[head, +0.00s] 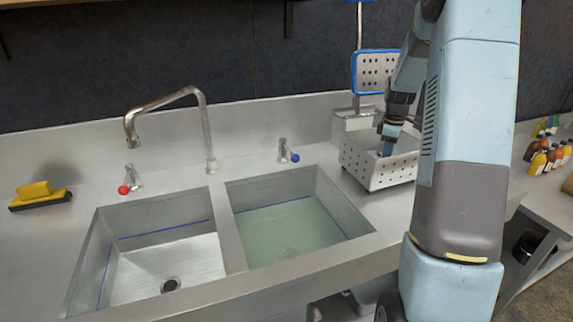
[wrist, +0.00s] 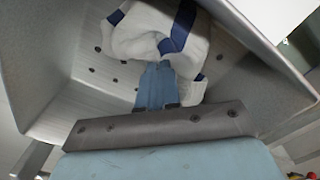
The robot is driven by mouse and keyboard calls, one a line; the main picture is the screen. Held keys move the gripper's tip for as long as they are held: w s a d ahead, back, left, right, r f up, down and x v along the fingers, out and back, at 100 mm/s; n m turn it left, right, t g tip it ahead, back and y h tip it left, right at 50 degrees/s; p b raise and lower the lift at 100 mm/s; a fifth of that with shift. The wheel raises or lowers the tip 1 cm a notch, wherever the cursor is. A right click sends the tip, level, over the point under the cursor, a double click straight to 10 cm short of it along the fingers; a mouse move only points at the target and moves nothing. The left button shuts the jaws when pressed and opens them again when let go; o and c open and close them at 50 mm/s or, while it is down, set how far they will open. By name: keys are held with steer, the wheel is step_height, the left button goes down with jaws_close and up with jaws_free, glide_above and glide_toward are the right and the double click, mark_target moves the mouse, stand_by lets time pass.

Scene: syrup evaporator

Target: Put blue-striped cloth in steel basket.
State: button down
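The blue-striped cloth (wrist: 150,35), white with dark blue bands, is bunched up inside the perforated steel basket (wrist: 110,85) in the wrist view. The basket (head: 375,170) stands on the counter right of the sinks in the head view. My gripper (head: 388,147) reaches down into the basket from above. In the wrist view its blue fingers (wrist: 160,70) are close together at the cloth, with folds on both sides, and look shut on it. The exact fingertip contact is hidden by the folds. The cloth cannot be made out in the head view.
Left of the basket are a water-filled sink (head: 290,228) and an empty sink (head: 165,268), with a tap (head: 205,130) behind. A scale (head: 372,72) with a blue-framed display stands behind the basket. A yellow sponge (head: 35,190) lies far left; several bottles (head: 548,155) stand far right.

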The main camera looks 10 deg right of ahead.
steer(key=c, duration=1.8)
jaws_free()
steer(key=o, duration=0.5)
steer(key=shift+o, duration=0.5)
steer(key=o, duration=0.5)
steer(key=shift+o, duration=0.5)
steer(key=o, duration=0.6)
